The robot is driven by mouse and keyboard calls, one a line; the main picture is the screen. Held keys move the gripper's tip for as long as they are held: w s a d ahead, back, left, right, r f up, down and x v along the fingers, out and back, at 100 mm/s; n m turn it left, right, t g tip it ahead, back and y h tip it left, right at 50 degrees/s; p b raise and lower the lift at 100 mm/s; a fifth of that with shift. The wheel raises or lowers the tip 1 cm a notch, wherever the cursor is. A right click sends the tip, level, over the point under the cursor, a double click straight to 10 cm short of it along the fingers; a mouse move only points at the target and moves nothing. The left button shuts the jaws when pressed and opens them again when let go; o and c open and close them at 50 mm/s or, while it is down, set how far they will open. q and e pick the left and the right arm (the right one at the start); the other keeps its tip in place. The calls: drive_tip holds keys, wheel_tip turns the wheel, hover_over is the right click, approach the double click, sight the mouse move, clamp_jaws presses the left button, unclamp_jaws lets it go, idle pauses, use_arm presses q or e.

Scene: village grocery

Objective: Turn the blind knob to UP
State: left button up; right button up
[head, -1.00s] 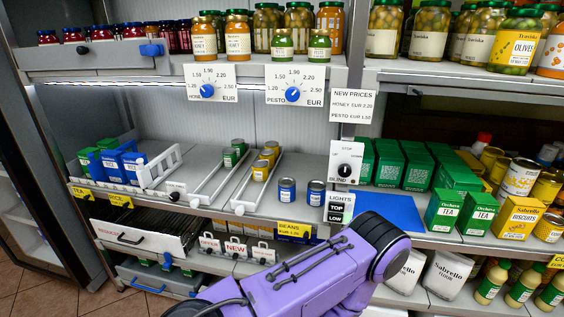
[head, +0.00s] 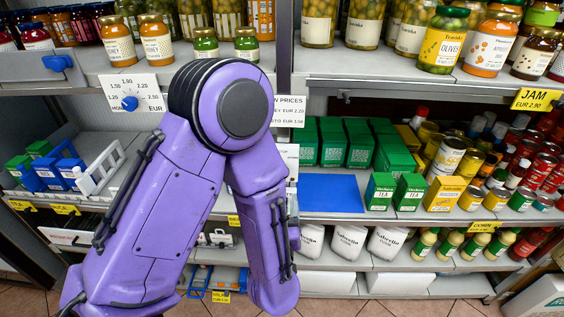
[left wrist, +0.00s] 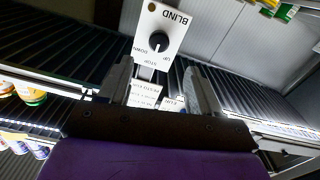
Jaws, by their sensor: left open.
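The blind panel (left wrist: 161,34) is a white plate at the top of the left wrist view, where it appears upside down. It bears a round black knob (left wrist: 156,39) and the words BLIND, UP, STOP and DOWN. A pale mark shows on the knob, but I cannot tell exactly which word it points at. My left gripper (left wrist: 158,75) is open and empty, its two fingers apart below the panel in that view and not around the knob. In the head view my purple left arm hides the gripper and most or all of the panel. My right gripper is not in view.
A price sign (head: 291,110) hangs just right of my arm in the head view. A honey dial (head: 130,103) is to its left. Green tea boxes (head: 380,190) and a blue mat (head: 331,193) are on the shelf at right. Jars line the shelf above.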

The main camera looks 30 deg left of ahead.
use_arm(q)
drive_tip(key=p+x, duration=0.2)
drive_tip(key=x, duration=0.8)
drive_tip(key=shift+w, duration=0.25)
drive_tip(key=shift+f, duration=0.1)
